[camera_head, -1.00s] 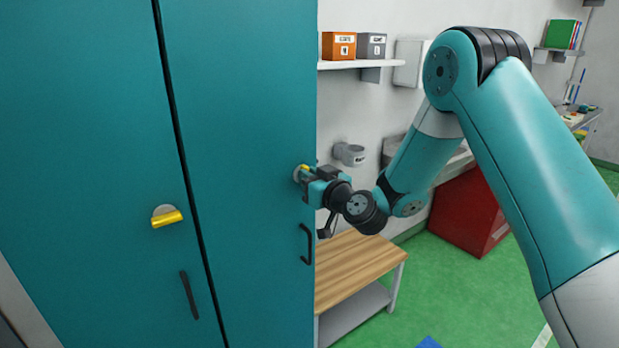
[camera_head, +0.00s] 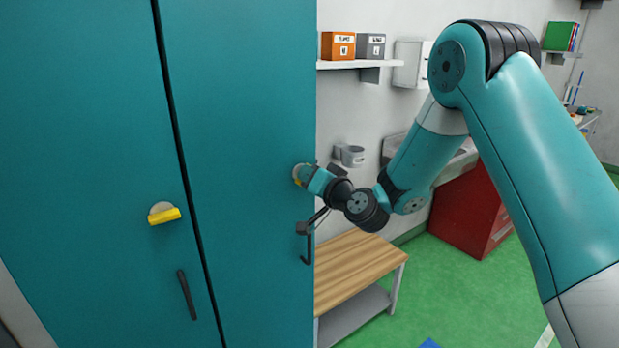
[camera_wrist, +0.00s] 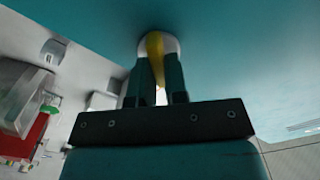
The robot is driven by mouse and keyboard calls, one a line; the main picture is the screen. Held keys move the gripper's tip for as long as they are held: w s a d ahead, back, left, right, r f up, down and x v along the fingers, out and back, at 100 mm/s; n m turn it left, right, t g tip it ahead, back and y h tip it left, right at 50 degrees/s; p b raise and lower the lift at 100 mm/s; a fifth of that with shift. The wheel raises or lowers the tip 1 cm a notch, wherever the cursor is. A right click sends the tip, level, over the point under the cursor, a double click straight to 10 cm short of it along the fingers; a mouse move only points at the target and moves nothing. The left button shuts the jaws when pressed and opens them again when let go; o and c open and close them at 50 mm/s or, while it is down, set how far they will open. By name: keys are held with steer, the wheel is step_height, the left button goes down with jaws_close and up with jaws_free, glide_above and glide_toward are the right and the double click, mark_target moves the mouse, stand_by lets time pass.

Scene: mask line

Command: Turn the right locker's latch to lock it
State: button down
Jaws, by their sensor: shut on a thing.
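The right locker's teal door (camera_head: 245,110) fills the middle of the head view and is shut. Its latch is a yellow handle on a round pale base (camera_head: 298,172), near the door's right edge. My gripper (camera_head: 308,178) is at this latch and mostly covers it. In the wrist view my gripper (camera_wrist: 157,85) has its two dark fingers on either side of the yellow latch handle (camera_wrist: 155,55), shut on it. The left locker's latch (camera_head: 163,214) is yellow and lies roughly sideways, with its right end slightly higher.
A black door handle (camera_head: 308,245) is below my gripper. The left locker has its own black handle (camera_head: 186,295). A wooden-topped bench (camera_head: 350,262) stands right of the lockers, with a red cabinet (camera_head: 465,215) beyond. Green floor (camera_head: 450,290) is clear in front.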

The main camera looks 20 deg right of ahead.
steer(key=shift+w+d+f+m+p, duration=0.1)
steer(key=shift+m+p, duration=0.3)
steer(key=shift+m, duration=2.15)
steer(key=shift+d+f+m+p, duration=0.1)
steer(key=shift+m+p, duration=0.25)
steer(key=shift+m, duration=2.2)
steer(key=c, duration=1.1)
jaws_free()
steer(key=shift+c, duration=0.2)
